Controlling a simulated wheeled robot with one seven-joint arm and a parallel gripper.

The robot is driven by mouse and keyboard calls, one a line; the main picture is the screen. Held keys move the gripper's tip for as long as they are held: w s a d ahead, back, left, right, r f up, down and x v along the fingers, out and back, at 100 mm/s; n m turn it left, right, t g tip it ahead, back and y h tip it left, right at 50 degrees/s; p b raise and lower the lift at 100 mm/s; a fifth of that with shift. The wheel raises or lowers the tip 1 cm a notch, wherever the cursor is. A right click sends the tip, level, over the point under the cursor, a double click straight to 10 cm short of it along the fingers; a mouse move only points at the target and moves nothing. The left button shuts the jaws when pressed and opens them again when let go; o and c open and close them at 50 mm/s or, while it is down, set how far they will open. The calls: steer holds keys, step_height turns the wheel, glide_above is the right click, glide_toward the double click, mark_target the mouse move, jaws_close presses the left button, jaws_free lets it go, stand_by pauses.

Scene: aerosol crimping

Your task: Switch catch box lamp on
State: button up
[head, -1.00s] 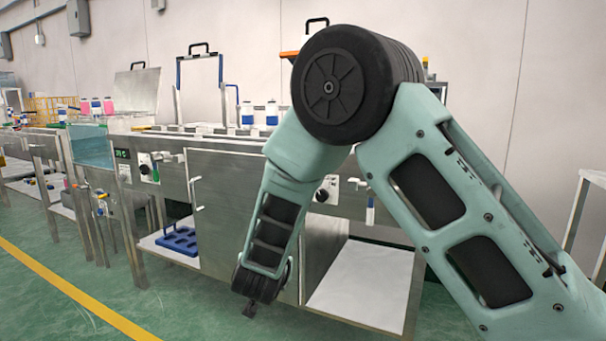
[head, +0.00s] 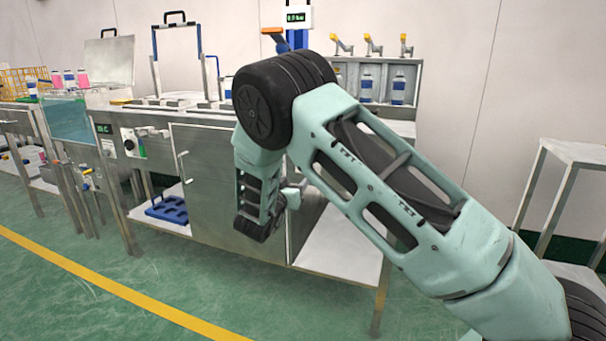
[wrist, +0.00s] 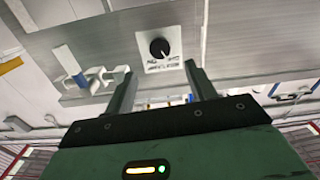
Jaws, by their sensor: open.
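In the wrist view a black rotary knob (wrist: 159,48) sits on a white plate in a grey metal panel. My gripper (wrist: 160,82) is open and empty, with its two green fingers apart on either side below the knob. The fingers do not visibly touch the knob. In the head view my arm hides that part of the bench front, and I cannot make out the jaws there. I cannot pick out the catch box or its lamp for sure, nor tell whether a lamp is lit.
In the wrist view, white brackets (wrist: 97,78) and a blue-and-white part (wrist: 68,60) stick out left of the knob. In the head view, a similar knob (head: 129,145) is on the left bench. A blue tray (head: 168,209) lies on the lower shelf. Floor in front is clear.

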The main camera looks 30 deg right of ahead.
steer(key=b+x, duration=0.1)
steer(key=x, duration=0.8)
steer(key=shift+d, duration=0.15)
steer(key=c, duration=1)
